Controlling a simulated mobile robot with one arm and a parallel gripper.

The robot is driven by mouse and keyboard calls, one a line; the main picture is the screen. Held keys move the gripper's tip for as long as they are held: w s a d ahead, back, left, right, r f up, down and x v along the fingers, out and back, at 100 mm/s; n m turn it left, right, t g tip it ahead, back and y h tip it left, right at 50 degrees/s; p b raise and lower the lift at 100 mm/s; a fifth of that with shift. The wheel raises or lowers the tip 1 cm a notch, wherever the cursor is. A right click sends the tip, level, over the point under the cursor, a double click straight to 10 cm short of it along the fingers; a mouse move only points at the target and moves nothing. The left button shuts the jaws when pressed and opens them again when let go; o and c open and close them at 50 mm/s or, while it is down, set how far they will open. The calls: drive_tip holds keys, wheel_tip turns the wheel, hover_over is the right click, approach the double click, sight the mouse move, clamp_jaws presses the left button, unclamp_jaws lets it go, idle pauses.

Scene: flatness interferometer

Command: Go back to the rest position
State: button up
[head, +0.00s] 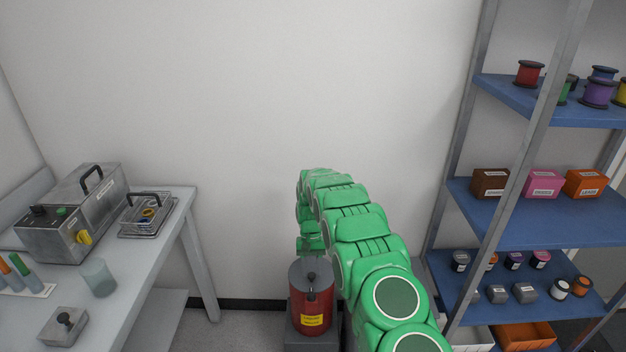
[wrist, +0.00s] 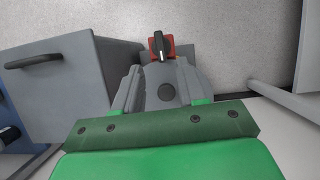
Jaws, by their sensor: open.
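My green arm reaches forward in the head view and bends down at its far end. My gripper (head: 311,245) shows there in part, above the red canister (head: 312,310) in the picture. The canister has a dark top knob and a yellow label. Whether the two touch cannot be told. In the wrist view my gripper (wrist: 163,97) shows behind its dark green plate. It is open, and no held object is seen. The arm hides the area right of the canister.
At left, a table (head: 120,335) bears a grey bath unit (head: 65,235), a wire basket (head: 148,215) and a beaker (head: 98,278). At right stands a rack with blue shelves (head: 560,220) of spools, boxes and jars. A grey box (wrist: 75,90) with a black handle shows in the wrist view.

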drive_tip(key=s+d+r, duration=0.4)
drive_tip(key=s+r, duration=0.2)
drive_tip(key=r, duration=0.4)
drive_tip(key=s+d+r+t, duration=0.1)
drive_tip(key=s+d+r, duration=0.2)
drive_tip(key=s+r, duration=0.5)
drive_tip(key=s+d+r, duration=0.4)
drive_tip(key=r, duration=0.9)
drive_tip(key=s+d+r, duration=0.1)
drive_tip(key=s+r, duration=0.1)
drive_tip(key=s, duration=0.9)
drive_tip(key=s+d+r+t, duration=0.1)
drive_tip(key=s+d+r, duration=0.1)
drive_tip(key=s, duration=0.9)
drive_tip(key=s+d+r, duration=0.2)
drive_tip(key=s, duration=0.9)
drive_tip(key=shift+s+t, duration=0.2)
drive_tip(key=shift+t, duration=0.1)
